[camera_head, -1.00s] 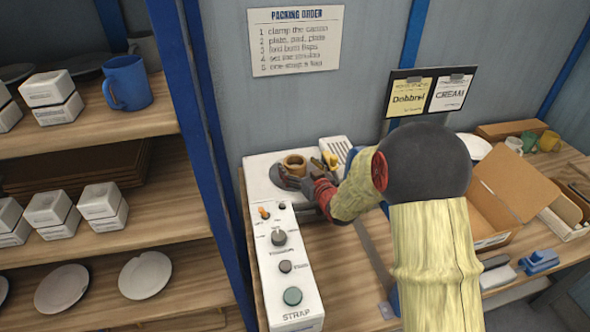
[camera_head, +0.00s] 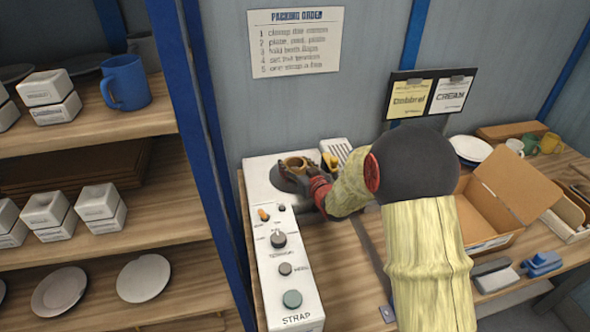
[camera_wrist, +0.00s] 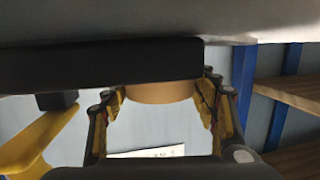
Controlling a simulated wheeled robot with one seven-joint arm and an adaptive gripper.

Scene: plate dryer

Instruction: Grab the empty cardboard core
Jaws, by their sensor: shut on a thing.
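The empty cardboard core (camera_head: 295,164) is a short tan ring on the dark round hub of the white strapping machine (camera_head: 257,180). In the wrist view the core (camera_wrist: 162,92) is a tan curved band between the two finger sets. My gripper (camera_head: 312,173) reaches the core from the right, and its fingers (camera_wrist: 163,100) are shut on it. The core's lower part is partly hidden by the fingers in the head view. I cannot tell whether it is still seated on the hub.
The machine's control panel (camera_head: 287,265) with knobs and a green button is in front. A blue post (camera_head: 215,150) and shelves with plates and boxes stand left. An open carton (camera_head: 490,205) is right on the bench.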

